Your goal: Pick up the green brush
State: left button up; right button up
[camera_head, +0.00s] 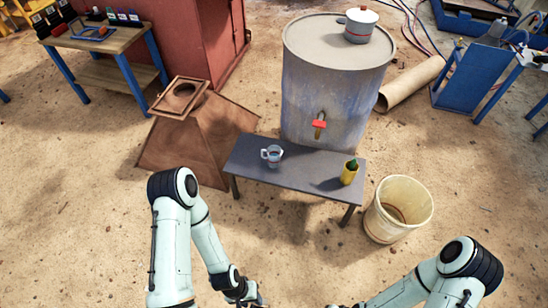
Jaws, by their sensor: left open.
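A small green item, probably the green brush (352,163), stands in a yellow cup (348,176) at the right end of a low dark grey table (310,164). Only its top shows above the rim; the cup hides the rest. My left gripper (256,303) is at the bottom edge, in front of the table and well apart from the cup. It is open, and its fingers are partly cut off by the picture edge. My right gripper (342,305) only just shows at the bottom edge, so its jaws cannot be judged.
A metal mug (272,155) stands left of the cup on the table. A large drum (336,90) with a red tap (319,123) and a pot (361,25) stands behind. A cream bucket (400,205) is to the right. A brown hopper (190,135) is to the left.

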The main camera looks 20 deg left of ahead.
aim_at(353, 163)
jog(key=i+l+u, duration=0.1)
jog(key=i+u, duration=0.15)
jog(key=i, duration=0.35)
jog(key=i+l+u, duration=0.2)
jog(key=i, duration=0.4)
